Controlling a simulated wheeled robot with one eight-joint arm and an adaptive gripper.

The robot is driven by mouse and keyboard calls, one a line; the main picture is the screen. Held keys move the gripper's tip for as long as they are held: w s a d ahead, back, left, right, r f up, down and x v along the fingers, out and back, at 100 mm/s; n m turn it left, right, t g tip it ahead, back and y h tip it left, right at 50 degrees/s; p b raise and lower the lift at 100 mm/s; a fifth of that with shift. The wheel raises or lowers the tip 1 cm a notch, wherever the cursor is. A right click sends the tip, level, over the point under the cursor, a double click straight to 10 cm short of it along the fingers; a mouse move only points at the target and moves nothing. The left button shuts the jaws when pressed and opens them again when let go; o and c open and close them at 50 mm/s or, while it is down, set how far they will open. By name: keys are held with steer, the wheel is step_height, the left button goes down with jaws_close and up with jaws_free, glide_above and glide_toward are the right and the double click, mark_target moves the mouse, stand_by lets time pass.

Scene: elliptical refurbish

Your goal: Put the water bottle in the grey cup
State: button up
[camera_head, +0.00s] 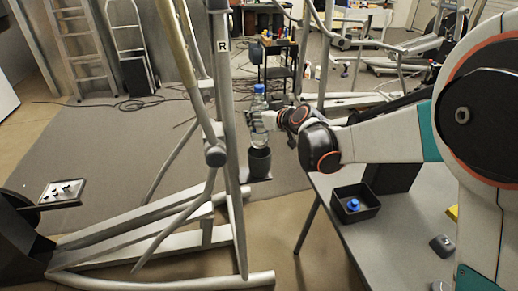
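A clear water bottle (258,104) with a blue cap stands upright in the head view. My gripper (260,121) is at its right side, with its fingers around the bottle's body. It looks shut on the bottle, though the fingers are small and partly hard to make out. The dark grey cup (259,163) sits directly below the bottle on a small dark holder plate of the elliptical machine. The bottle's lower end meets the cup's rim in the picture. I cannot tell whether it is inside the cup or just above or in front of it.
The elliptical's upright posts (229,130) stand close to the left of the cup. A grey table (390,240) at the right holds a black bin (370,207) with a blue-capped item in it.

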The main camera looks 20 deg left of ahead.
mark_target(260, 142)
step_height(260, 142, down, 11)
steer(key=b, duration=0.3)
stand_by(0.4)
steer(key=o, duration=1.5)
steer(key=shift+f, duration=0.1)
steer(key=shift+s+d+r, duration=0.1)
steer(key=shift+r, duration=0.15)
steer(key=p+v, duration=0.3)
steer(key=v, duration=0.8)
steer(key=shift+s+d+r, duration=0.15)
steer(key=shift+s+d, duration=0.1)
steer(key=shift+d, duration=0.1)
